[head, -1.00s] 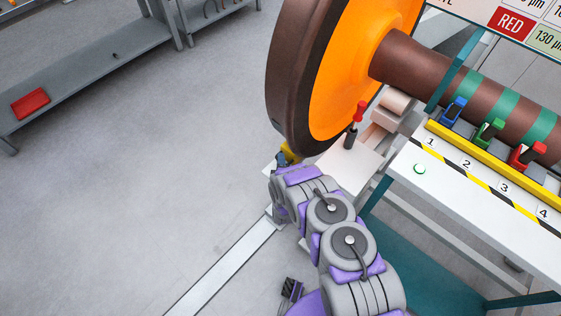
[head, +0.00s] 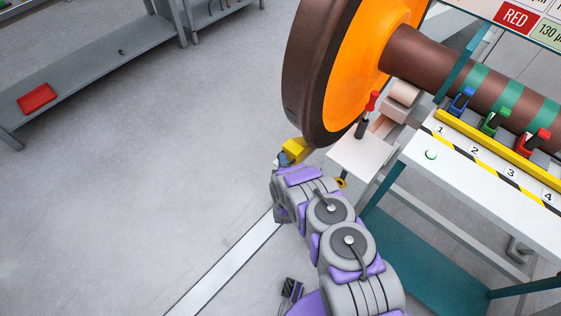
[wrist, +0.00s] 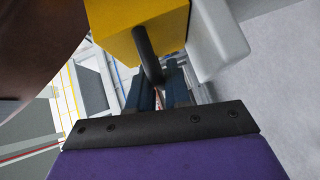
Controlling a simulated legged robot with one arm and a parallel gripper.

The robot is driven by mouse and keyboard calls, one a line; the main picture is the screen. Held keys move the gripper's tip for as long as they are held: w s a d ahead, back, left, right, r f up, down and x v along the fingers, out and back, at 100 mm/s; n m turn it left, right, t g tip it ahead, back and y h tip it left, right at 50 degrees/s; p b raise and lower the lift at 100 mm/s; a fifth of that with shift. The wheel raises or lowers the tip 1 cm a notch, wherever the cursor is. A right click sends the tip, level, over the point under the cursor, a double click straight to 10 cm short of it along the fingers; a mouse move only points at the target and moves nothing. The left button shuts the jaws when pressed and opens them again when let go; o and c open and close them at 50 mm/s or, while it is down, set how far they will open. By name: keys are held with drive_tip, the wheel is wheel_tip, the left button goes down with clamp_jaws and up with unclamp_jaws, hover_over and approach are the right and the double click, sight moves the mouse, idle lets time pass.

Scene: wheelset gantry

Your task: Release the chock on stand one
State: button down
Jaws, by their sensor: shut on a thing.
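The yellow chock (head: 295,150) is at the lower left of the large orange and brown wheel (head: 368,62). In the head view it is close to the wheel's rim; I cannot tell whether they touch. My gripper (head: 283,160) is at the chock's near left side, partly hidden by my own arm. In the wrist view the yellow chock (wrist: 150,30) fills the top middle. Its dark bar handle (wrist: 147,55) sits between the blue-grey fingers of my gripper (wrist: 155,85), which is shut on it. The chock's far side is hidden.
A pale plate with a red-tipped lever (head: 370,105) stands right of the chock. The white bench (head: 470,190) with numbered places and coloured clamps is at right. A pale floor strip (head: 225,265) runs below my arm. A shelf with a red tray (head: 37,98) is far left; the floor between is clear.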

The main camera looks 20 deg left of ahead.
drive_tip(key=shift+s+f+y, duration=0.3)
drive_tip(key=shift+s, duration=0.05)
drive_tip(key=c, duration=1.5)
unclamp_jaws()
drive_tip(key=shift+d, duration=0.1)
drive_tip(key=shift+o, duration=1.4)
drive_tip(key=shift+r, duration=0.1)
drive_tip(key=shift+w+a, duration=0.1)
drive_tip(key=shift+a, duration=0.3)
drive_tip(key=p+v, duration=0.4)
drive_tip(key=v, duration=1.3)
drive_tip(key=shift+p, duration=0.35)
drive_tip(key=shift+r, duration=0.1)
